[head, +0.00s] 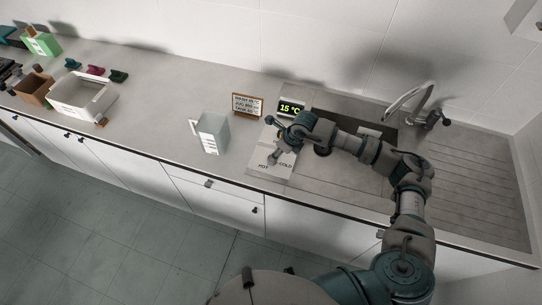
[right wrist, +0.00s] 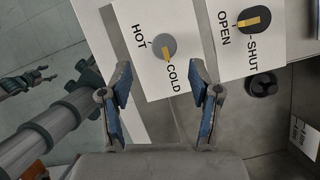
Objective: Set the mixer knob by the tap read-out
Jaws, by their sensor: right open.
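The grey round mixer knob (right wrist: 164,47) sits on a white panel (right wrist: 185,82) between the labels HOT and COLD in the right wrist view. Its orange mark points toward COLD. My right gripper (right wrist: 161,82) is open and empty, its fingers apart with the knob showing beyond and between them. In the head view my right gripper (head: 273,142) is over the panel and largely hides the knob. A black knob (right wrist: 253,19) with a yellow bar has the labels OPEN and SHUT.
A small framed sign (head: 248,105) stands behind the panel; its text seems to include WASH 45 °C. A grey jug (head: 214,132) stands left of the panel. The tap (head: 430,118) and sink are right. A white bin (head: 80,98) and boxes stand far left, with clear counter between.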

